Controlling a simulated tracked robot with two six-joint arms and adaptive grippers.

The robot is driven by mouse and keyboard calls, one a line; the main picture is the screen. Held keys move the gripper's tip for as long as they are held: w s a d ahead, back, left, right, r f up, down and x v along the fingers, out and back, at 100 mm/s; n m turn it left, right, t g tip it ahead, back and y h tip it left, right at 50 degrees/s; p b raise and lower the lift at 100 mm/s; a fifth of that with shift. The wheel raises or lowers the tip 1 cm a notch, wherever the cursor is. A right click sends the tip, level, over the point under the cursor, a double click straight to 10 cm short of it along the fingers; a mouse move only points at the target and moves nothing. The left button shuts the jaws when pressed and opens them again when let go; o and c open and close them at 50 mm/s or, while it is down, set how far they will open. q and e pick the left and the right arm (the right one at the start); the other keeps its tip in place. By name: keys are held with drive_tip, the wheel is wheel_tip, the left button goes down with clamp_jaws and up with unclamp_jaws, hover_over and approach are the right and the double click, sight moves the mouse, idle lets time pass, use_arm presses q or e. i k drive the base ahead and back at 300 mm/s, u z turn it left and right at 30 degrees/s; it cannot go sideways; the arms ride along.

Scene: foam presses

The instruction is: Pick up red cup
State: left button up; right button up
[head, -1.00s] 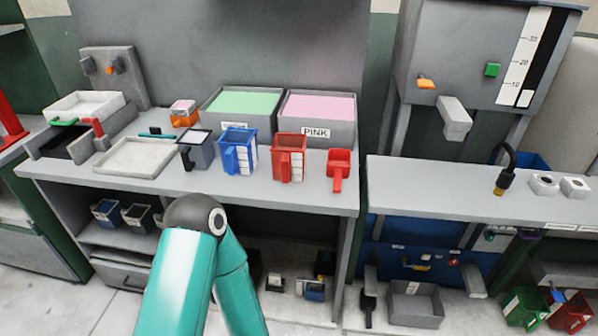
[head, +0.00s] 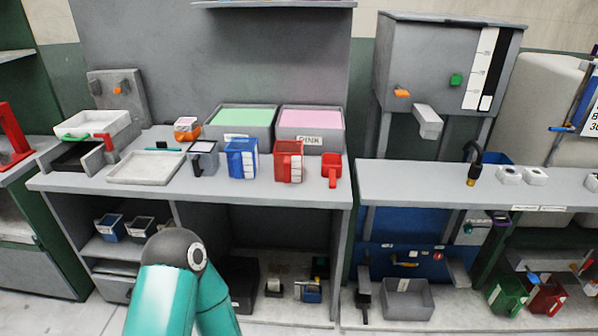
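A red cup (head: 288,162) with a white scale strip stands upright on the grey bench, below the pink bin. A smaller red scoop-like cup (head: 331,168) with a handle stands just to its right. A blue cup (head: 241,158) with a white strip stands to its left. Part of my teal arm shows at the bottom left, below the bench front. Neither gripper shows, and nothing is seen touching the cups.
The grey bench (head: 240,195) has a clear front strip. A green-filled bin (head: 240,120) and a pink-filled bin (head: 310,124) stand behind the cups. A white tray (head: 146,168) lies left. A grey hopper machine (head: 440,60) and a lower counter (head: 430,186) stand right.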

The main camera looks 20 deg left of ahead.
sight(288, 165)
drive_tip(key=u, duration=0.15)
drive_tip(key=i, duration=0.9)
drive_tip(key=z, duration=0.05)
